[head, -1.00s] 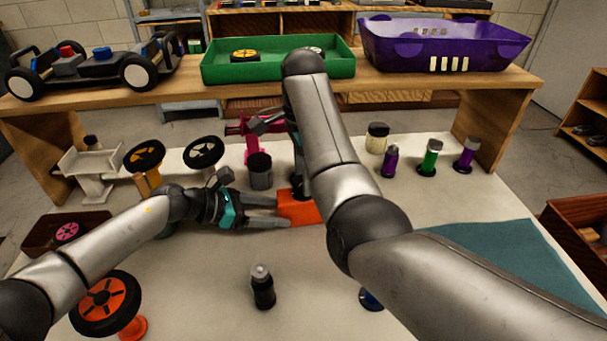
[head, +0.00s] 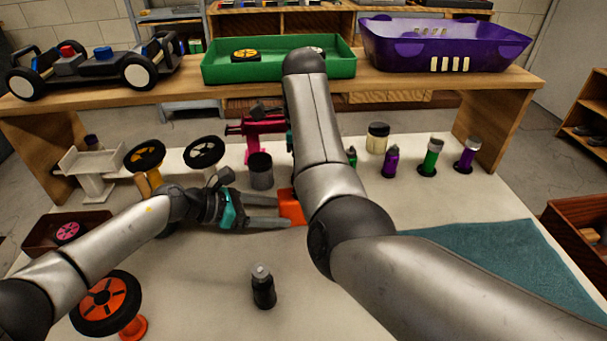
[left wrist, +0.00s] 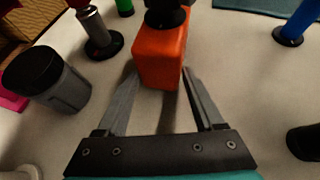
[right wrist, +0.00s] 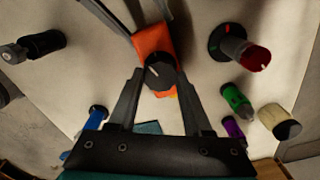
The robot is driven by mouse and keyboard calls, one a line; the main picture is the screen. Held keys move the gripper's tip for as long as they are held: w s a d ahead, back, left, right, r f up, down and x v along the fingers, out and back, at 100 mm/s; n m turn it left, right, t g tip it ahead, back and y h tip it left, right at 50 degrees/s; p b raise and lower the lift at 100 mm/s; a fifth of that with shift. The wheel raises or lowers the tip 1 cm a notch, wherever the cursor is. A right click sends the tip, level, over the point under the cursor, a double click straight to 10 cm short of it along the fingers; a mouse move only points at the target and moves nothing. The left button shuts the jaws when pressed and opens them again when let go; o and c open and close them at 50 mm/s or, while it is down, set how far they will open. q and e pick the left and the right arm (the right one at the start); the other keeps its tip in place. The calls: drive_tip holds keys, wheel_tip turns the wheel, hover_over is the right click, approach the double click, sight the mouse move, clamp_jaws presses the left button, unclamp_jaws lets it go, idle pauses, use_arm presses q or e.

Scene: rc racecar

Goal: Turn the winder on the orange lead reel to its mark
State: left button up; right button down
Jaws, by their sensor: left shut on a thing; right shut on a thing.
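The orange lead reel (head: 289,207) is a small orange block on the table, partly hidden behind my right arm. My left gripper (left wrist: 160,75) has its fingers on either side of the block and is shut on it. The dark round winder (right wrist: 160,72) sits on top of the reel, with a short white line on its face pointing up and left in the right wrist view.
A dark grey cup (head: 261,171) and a magenta stand (head: 257,130) are behind the reel. A black bottle (head: 263,287) stands in front. Several coloured posts, including a green one (head: 431,158), stand at the back right. A teal mat (head: 500,265) lies at the right.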

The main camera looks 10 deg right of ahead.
drive_tip(key=shift+s+a+f, duration=0.1)
drive_tip(key=shift+s+f, duration=0.1)
drive_tip(key=c, duration=0.6)
unclamp_jaws()
drive_tip(key=shift+c, duration=0.2)
drive_tip(key=shift+o, duration=1.4)
drive_tip(key=shift+w, duration=0.1)
drive_tip(key=shift+o, duration=0.3)
drive_tip(key=shift+r, duration=0.1)
drive_tip(key=shift+w, duration=0.1)
